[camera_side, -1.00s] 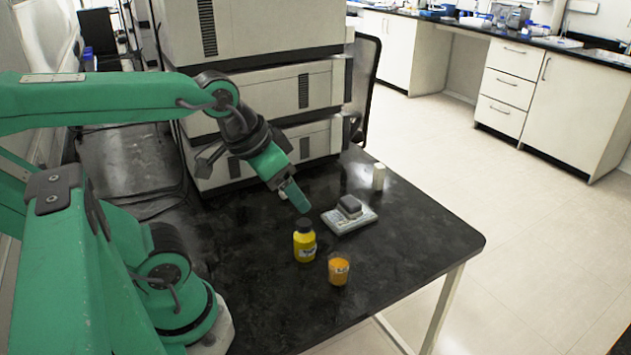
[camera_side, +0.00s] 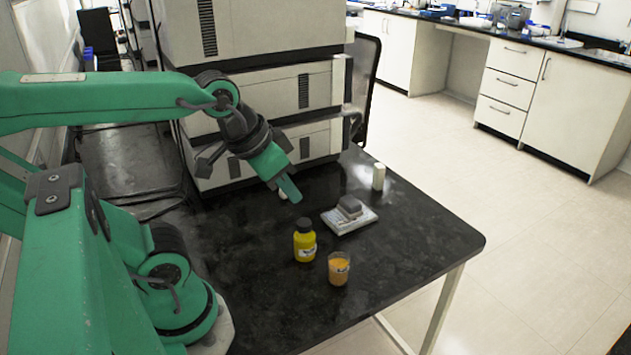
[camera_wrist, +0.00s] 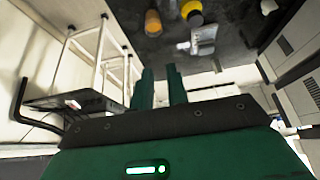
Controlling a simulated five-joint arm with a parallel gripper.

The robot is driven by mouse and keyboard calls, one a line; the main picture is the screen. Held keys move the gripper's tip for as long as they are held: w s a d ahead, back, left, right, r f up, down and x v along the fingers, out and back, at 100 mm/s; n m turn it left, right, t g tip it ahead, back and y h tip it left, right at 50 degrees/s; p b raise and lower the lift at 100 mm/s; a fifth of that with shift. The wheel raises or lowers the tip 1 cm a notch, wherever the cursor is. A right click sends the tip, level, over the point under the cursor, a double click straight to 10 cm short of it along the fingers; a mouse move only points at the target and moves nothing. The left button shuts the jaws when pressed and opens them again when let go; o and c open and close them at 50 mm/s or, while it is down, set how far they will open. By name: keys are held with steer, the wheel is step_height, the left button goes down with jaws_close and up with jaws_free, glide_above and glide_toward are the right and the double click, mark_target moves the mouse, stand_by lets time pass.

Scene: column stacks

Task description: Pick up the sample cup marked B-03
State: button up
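A clear cup with orange contents (camera_side: 339,270) and a white label stands upright near the front edge of the black table. Its label is too small to read. It also shows at the top of the wrist view (camera_wrist: 153,24). My gripper (camera_side: 291,190) is above the table, behind and up-left of the cup, apart from it. In the wrist view its two green fingers (camera_wrist: 160,72) stand apart with nothing between them.
A yellow bottle with a black cap (camera_side: 305,243) stands close behind-left of the cup. A pale tray (camera_side: 337,224) carries a grey block (camera_side: 349,206). A white cylinder (camera_side: 378,177) stands farther back. A stacked instrument (camera_side: 255,75) rises behind. The table's right front is clear.

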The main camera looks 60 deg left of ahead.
steer(key=n+g, duration=0.2)
steer(key=g, duration=0.4)
glide_above(345, 282)
step_height(345, 282, down, 15)
steer(key=shift+w+a+f, duration=0.15)
steer(key=shift+w+f, duration=0.2)
steer(key=shift+f, duration=0.25)
steer(key=shift+s+f, duration=0.15)
steer(key=shift+f, duration=1.8)
steer(key=shift+s+f, duration=0.15)
steer(key=shift+f, duration=1.8)
jaws_close()
